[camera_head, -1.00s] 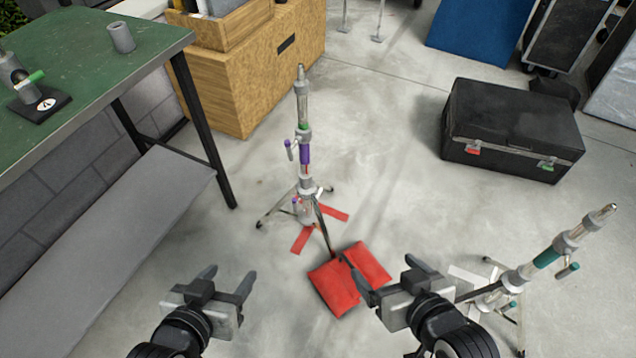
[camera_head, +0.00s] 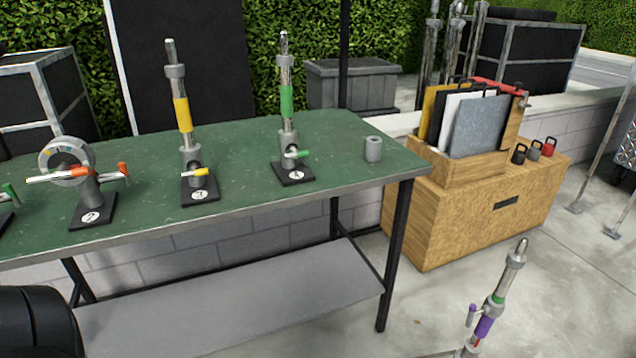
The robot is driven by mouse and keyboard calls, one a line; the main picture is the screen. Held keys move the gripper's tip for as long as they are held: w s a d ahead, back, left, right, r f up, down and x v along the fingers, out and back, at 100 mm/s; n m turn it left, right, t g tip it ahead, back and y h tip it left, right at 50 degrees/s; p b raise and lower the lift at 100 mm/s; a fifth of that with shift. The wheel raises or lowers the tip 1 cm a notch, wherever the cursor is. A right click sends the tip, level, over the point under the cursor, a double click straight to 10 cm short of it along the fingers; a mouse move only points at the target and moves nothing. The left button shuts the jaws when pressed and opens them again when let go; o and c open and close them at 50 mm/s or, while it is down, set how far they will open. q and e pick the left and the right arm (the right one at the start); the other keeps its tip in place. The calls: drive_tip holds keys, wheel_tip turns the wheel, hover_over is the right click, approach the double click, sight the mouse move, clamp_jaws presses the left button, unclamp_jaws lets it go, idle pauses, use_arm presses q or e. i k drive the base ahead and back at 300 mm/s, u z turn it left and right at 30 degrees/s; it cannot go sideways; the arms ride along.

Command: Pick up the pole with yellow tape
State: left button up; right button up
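The pole with yellow tape (camera_head: 182,113) stands upright in a holder with a yellow handle and a small dark base (camera_head: 200,190) on the green table (camera_head: 250,150). A similar pole with green tape (camera_head: 287,102) stands upright to its right, in its own holder with a green handle. Neither of my grippers is in view now. A dark rounded part of my own arm shows at the lower left edge.
A grey hollow cylinder (camera_head: 373,149) stands near the table's right end. A holder with orange handles (camera_head: 91,190) is at the left. A wooden box (camera_head: 470,215) stands right of the table. A stand with purple tape (camera_head: 484,327) is at lower right.

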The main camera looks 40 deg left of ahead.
sight(191, 152)
drive_tip(key=u, duration=1.6)
drive_tip(key=i, duration=0.7)
drive_tip(key=z, duration=0.15)
